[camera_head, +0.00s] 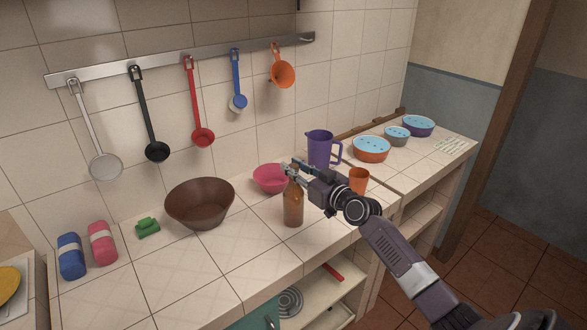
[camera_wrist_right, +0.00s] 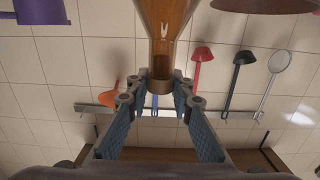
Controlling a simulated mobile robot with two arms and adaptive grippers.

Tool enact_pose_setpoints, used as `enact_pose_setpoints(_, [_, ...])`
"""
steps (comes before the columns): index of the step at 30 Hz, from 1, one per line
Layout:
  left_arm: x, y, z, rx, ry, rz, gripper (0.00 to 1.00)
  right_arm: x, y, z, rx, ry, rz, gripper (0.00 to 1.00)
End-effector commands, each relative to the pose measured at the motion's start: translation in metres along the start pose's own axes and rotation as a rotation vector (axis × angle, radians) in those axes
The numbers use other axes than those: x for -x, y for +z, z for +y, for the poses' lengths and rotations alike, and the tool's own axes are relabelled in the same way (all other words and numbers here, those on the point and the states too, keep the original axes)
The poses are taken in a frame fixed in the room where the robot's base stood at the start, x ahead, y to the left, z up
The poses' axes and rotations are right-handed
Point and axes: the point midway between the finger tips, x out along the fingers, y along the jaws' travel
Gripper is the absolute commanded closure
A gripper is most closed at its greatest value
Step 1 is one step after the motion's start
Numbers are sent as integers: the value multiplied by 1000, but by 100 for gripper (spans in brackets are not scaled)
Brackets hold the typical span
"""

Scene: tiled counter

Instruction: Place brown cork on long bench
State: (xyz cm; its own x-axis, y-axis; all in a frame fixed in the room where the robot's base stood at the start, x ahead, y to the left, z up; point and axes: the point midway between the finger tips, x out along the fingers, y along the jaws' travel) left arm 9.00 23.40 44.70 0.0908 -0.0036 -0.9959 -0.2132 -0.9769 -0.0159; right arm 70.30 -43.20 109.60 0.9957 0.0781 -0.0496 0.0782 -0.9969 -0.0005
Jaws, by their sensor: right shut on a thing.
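An amber-brown bottle (camera_head: 293,206) stands upright on the long tiled bench (camera_head: 235,262). My right gripper (camera_head: 290,172) is at the bottle's top, reaching in from the right. In the right wrist view, which is upside down, the brown cork (camera_wrist_right: 160,86) shows at the mouth of the amber bottle (camera_wrist_right: 164,28). The fingertips are shut on the cork from both sides. In the head view the cork is hidden by the fingers. My left gripper is not in view.
A pink bowl (camera_head: 268,180) and brown bowl (camera_head: 200,203) stand left of the bottle. A purple jug (camera_head: 321,148) and orange cup (camera_head: 358,180) stand near the right gripper. Bare tiles lie in front of the bowls. Utensils hang from a wall rail (camera_head: 205,55).

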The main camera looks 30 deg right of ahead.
Motion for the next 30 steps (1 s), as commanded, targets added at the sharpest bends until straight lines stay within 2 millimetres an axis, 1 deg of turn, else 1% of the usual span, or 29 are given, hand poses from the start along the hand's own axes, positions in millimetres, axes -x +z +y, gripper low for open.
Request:
enact_pose_setpoints(4, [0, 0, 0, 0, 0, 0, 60, 0, 0, 0, 0, 0, 0, 89])
enact_pose_setpoints(10, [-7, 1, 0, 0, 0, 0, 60, 0, 5, 0, 1, 0, 0, 89])
enact_pose_setpoints(11, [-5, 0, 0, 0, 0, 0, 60, 0, 4, 0, 0, 0, 0, 76])
enact_pose_setpoints(15, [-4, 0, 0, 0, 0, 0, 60, 0, 3, 0, 0, -1, -1, 62])
enact_pose_setpoints(23, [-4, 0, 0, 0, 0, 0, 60, 0, 3, 0, 0, -1, -1, 62])
enact_pose_setpoints(27, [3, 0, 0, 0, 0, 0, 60, 0, 1, 0, -3, 0, -1, 62])
enact_pose_setpoints(30, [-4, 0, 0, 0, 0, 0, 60, 14, 6, 0, 1, -1, -3, 62])
